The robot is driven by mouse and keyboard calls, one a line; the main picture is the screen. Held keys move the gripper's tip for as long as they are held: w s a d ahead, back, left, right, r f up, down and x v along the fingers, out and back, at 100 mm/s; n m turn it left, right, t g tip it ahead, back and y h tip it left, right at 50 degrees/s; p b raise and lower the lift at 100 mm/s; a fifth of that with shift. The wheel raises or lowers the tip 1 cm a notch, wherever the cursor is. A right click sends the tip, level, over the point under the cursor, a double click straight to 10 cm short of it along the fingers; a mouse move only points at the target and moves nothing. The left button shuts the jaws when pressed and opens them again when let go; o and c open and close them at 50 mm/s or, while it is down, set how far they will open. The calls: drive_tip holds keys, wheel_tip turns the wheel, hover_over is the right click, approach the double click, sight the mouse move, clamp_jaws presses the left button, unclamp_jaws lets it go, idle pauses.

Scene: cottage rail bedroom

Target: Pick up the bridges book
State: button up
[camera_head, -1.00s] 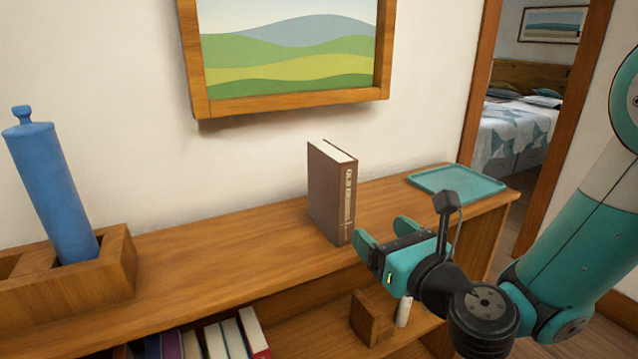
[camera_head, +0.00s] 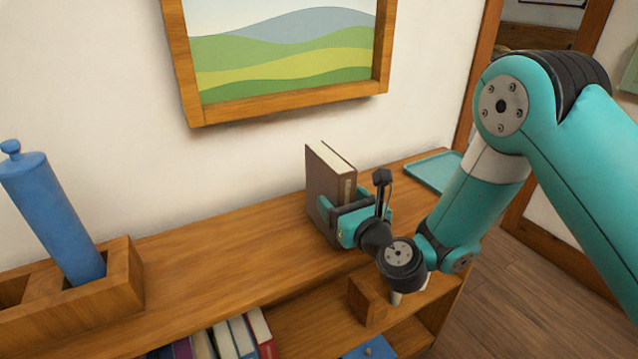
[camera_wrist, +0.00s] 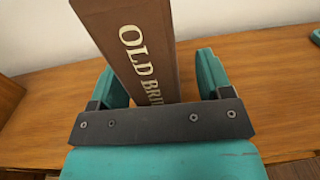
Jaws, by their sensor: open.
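The bridges book (camera_head: 328,180) is a brown hardback standing upright on the wooden shelf top. In the wrist view its spine (camera_wrist: 136,47) reads "OLD BRI", with the rest hidden behind my gripper. My gripper (camera_head: 342,205) is open, with one finger on each side of the book's spine end. The wrist view shows the fingers (camera_wrist: 165,78) around the book, with a visible gap on the right side; the left finger is close to the cover.
A teal tray (camera_head: 436,172) lies on the shelf top to the right. A wooden holder (camera_head: 125,290) with a blue cylinder (camera_head: 50,215) stands at the left. Several books (camera_head: 228,338) and a wooden block (camera_head: 366,300) sit on the lower shelf. A framed picture (camera_head: 285,108) hangs above.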

drive_tip(key=shift+s+a, duration=0.1)
drive_tip(key=shift+a, duration=0.1)
drive_tip(key=c, duration=1.1)
drive_tip(key=shift+c, duration=0.5)
drive_tip(key=shift+r, duration=0.2)
